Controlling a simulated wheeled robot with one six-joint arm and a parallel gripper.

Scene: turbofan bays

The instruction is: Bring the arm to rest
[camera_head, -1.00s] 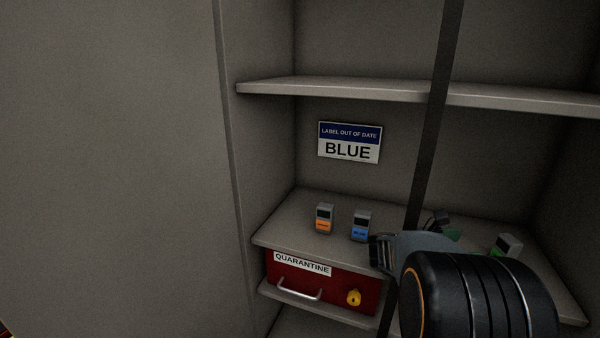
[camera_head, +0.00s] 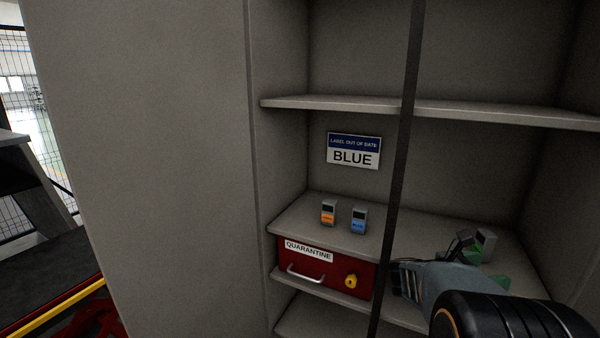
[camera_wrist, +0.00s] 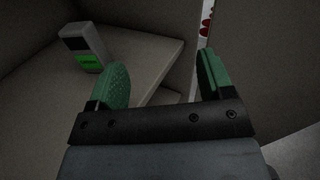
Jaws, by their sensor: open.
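My gripper (camera_wrist: 160,85) is open in the wrist view, with two green finger pads spread apart and nothing between them. In the head view my gripper (camera_head: 484,262) is at the lower right, in front of the middle shelf, its fingers partly hidden by my own wrist. A grey device with a green label (camera_wrist: 84,46) stands on the shelf to the left of the fingers in the wrist view; it also shows behind my gripper in the head view (camera_head: 486,243). I cannot tell whether a finger touches it.
On the middle shelf (camera_head: 290,222) stand an orange-labelled device (camera_head: 328,212) and a blue-labelled device (camera_head: 359,219). Below is a red QUARANTINE drawer (camera_head: 325,277) with a yellow lock (camera_head: 351,281). A dark upright post (camera_head: 400,150) crosses the cabinet front. A BLUE sign (camera_head: 353,151) is on the back wall.

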